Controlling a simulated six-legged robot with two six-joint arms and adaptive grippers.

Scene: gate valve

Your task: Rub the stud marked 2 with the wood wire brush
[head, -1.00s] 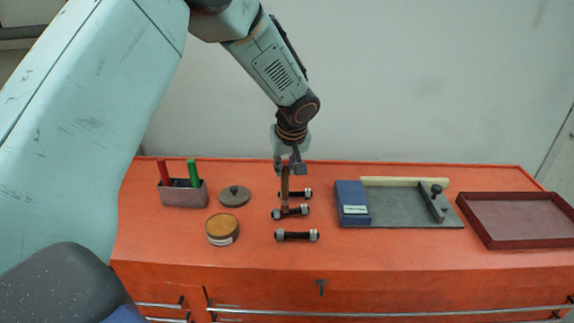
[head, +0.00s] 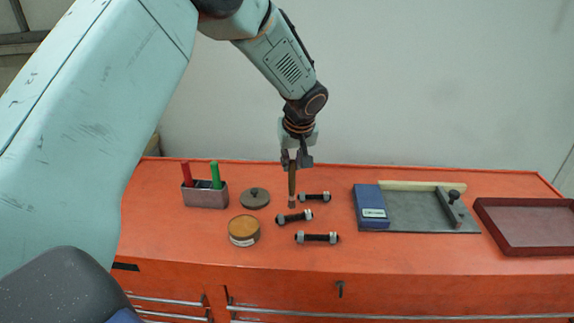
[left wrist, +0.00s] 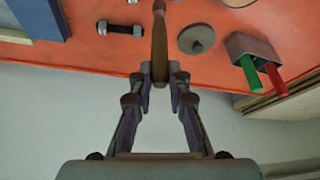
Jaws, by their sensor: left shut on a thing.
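My left gripper (head: 292,163) is shut on the handle of the wood wire brush (head: 292,190), which hangs upright over the bench. The brush's lower end is just behind the middle stud (head: 296,217) in the head view; I cannot tell whether they touch. The brush also shows in the left wrist view (left wrist: 160,45), between the fingers. Another stud (head: 315,197) lies behind the middle one and a third (head: 318,238) in front. The number marks are too small to read, so I cannot tell which is 2. My right gripper is out of view.
On the orange bench (head: 400,260) are a holder (head: 207,197) with red and green sticks, a grey lidded disc (head: 255,199), and a round tin (head: 244,230). A blue box (head: 370,205) on a grey plate (head: 415,215) and an empty dark red tray (head: 530,245) stand right.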

